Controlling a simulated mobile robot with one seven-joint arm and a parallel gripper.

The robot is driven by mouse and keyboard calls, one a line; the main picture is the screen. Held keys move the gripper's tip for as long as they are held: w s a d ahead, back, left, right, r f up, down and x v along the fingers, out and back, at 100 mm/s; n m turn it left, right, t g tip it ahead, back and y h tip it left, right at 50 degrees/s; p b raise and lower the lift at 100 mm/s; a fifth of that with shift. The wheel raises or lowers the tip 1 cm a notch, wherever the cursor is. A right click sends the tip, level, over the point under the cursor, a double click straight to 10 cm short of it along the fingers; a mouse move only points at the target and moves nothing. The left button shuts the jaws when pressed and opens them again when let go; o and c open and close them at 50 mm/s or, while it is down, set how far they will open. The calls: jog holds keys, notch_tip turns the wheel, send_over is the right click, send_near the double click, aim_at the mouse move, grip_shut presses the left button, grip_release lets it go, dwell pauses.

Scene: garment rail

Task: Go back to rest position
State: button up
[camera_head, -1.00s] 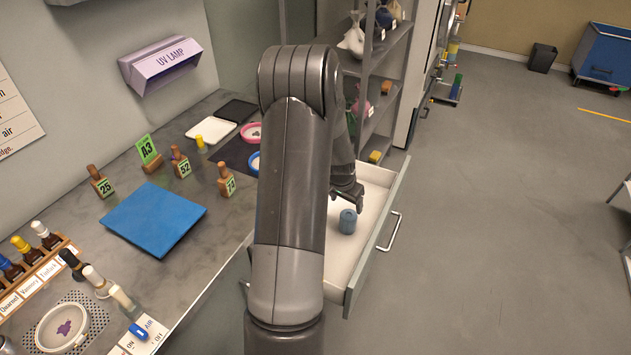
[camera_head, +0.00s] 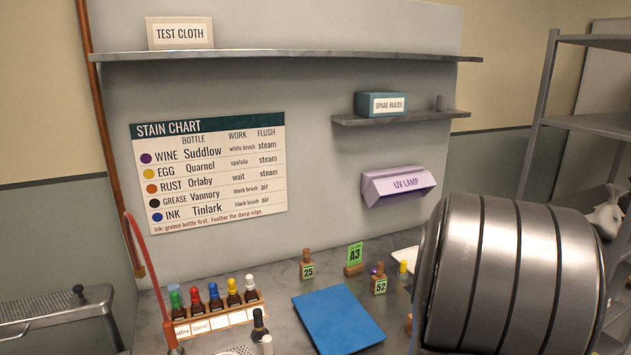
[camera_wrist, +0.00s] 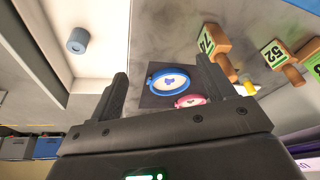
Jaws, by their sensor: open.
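My gripper (camera_wrist: 168,92) shows in the wrist view with its two dark fingers wide apart and nothing between them. Beyond the fingers lie a blue-rimmed hoop (camera_wrist: 153,87) and a pink-rimmed hoop (camera_wrist: 190,101) on a dark mat (camera_wrist: 150,101). In the head view my arm fills the lower right and the gripper is out of sight.
The bench holds a blue pad (camera_head: 338,318), number tags such as tag 25 (camera_head: 307,266) and tag 52 (camera_head: 379,281), and a rack of bottles (camera_head: 215,318). A purple UV lamp (camera_head: 398,185) and a stain chart (camera_head: 210,172) are on the wall. Metal shelving (camera_head: 600,125) stands at right.

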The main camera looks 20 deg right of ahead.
jog(key=w+a+r+n+t+y, duration=0.1)
jog(key=a+r+n, duration=0.3)
jog(key=a, duration=0.6)
jog(key=w+a+r+n+t, duration=0.15)
jog(key=a+r, duration=0.35)
jog(key=a, duration=0.5)
jog(key=s+a+r+n+y, duration=0.1)
jog(key=s+a+r+n, duration=0.1)
jog(key=a, duration=0.6)
jog(key=s+a+r+n+y, duration=0.1)
jog(key=s+a+n, duration=0.4)
jog(key=s+a, duration=0.2)
jog(key=shift+s+a+r+t, duration=0.3)
jog(key=shift+a+r+t, duration=0.15)
jog(key=shift+a, duration=0.25)
